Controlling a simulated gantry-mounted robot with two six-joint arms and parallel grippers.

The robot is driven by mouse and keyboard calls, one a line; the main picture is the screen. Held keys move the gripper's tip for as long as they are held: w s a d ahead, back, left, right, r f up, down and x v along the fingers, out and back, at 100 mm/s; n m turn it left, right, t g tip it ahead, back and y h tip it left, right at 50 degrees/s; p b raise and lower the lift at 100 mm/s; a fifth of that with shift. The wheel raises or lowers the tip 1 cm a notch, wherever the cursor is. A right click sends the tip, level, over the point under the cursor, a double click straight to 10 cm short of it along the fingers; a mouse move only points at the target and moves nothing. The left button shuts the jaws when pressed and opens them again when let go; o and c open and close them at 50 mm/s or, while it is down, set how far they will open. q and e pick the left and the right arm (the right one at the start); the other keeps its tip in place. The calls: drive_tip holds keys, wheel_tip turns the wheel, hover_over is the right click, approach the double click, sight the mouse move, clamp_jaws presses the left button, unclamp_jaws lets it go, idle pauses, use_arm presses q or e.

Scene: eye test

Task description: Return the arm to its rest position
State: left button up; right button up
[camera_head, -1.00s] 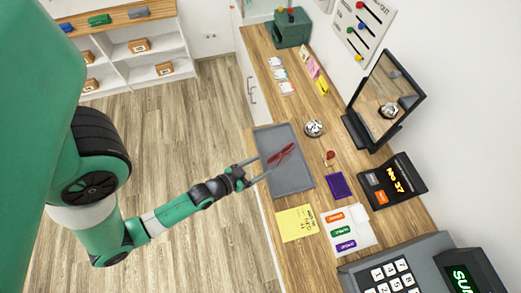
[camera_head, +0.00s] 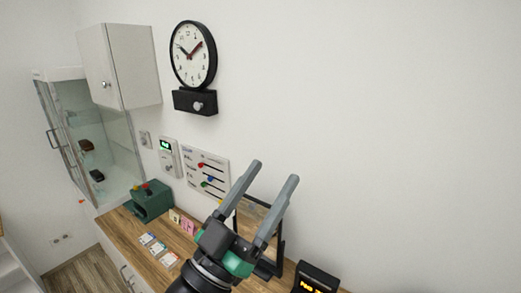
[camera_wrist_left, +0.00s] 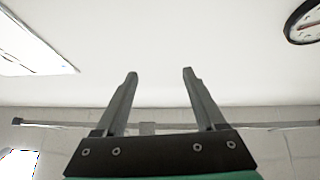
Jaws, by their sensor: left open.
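My left gripper (camera_head: 274,181) is raised above the wooden counter (camera_head: 128,231) in the head view, with its two grey fingers pointing up and to the right. The fingers stand apart with nothing between them. In the left wrist view the same open, empty fingers (camera_wrist_left: 160,72) point toward a pale blank surface. The gripper covers part of the framed mirror (camera_head: 250,217) behind it in the head view. My right gripper is in neither view.
A wall clock (camera_head: 193,55) hangs above a black box (camera_head: 195,102); the clock also shows in the left wrist view (camera_wrist_left: 304,21). A glass cabinet (camera_head: 105,145) is at left.

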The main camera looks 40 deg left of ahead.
use_arm(q)
drive_tip(key=s+d+r+m+t+h, duration=0.1)
drive_tip(key=s+d+r+h, duration=0.15)
drive_tip(key=r, duration=0.35)
drive_tip(key=s+d+r+t+h, duration=0.1)
drive_tip(key=s+d+r+t, duration=0.1)
drive_tip(key=s+r, duration=0.3)
wheel_tip(320, 180, up, 17)
drive_tip(key=p, duration=1.6)
drive_tip(key=shift+w+d+r, duration=0.15)
drive_tip(key=shift+w, duration=0.3)
